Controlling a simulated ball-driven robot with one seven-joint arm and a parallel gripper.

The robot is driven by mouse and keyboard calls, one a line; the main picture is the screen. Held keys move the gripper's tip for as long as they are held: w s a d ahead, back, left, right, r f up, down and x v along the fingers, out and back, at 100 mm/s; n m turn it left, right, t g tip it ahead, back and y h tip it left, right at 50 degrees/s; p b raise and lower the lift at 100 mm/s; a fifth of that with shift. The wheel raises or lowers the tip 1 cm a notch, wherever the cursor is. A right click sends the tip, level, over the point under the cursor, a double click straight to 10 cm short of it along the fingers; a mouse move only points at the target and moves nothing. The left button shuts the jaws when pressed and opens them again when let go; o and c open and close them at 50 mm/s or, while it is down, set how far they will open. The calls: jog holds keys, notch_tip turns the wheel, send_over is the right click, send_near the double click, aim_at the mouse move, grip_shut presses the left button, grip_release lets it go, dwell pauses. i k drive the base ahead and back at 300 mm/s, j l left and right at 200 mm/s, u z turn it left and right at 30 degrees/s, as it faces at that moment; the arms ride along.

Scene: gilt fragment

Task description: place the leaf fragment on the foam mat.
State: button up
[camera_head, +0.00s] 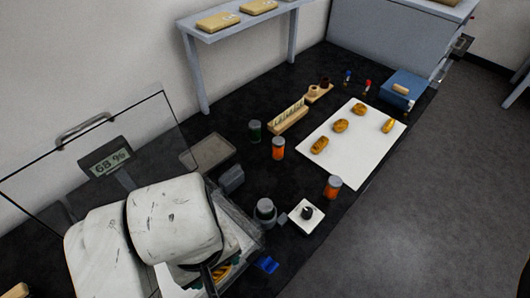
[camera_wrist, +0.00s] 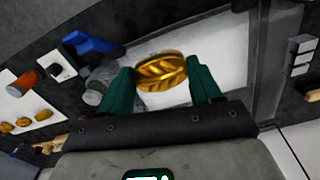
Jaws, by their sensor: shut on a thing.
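My gripper (camera_wrist: 160,68) has teal fingers on either side of the leaf fragment (camera_wrist: 163,73), a gold oval with a ribbed leaf pattern, and is shut on it. A pale, flat surface (camera_wrist: 228,42) lies beneath and beyond it; I cannot tell the height of the gap. In the head view the gold fragment (camera_head: 222,272) shows partly at the bottom, below my white arm, with a white surface (camera_head: 178,286) beside it. A larger white mat (camera_head: 343,166) at the right bears several gold pieces. I cannot tell which white surface is the foam mat.
A clear-walled case with a 68 % display (camera_head: 110,161) stands around my arm. A blue object (camera_head: 267,264), a grey-lidded jar (camera_head: 265,211) and a small white pad (camera_head: 307,216) are right of it. Orange jars (camera_head: 278,148) and a wooden rack (camera_head: 288,117) stand farther back.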

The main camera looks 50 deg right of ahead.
aim_at(363, 128)
jog(key=i+l+z, duration=0.1)
jog(key=z, duration=0.3)
jog(key=i+z, duration=0.1)
jog(key=z, duration=0.35)
jog(key=i+z, duration=0.1)
jog(key=z, duration=0.3)
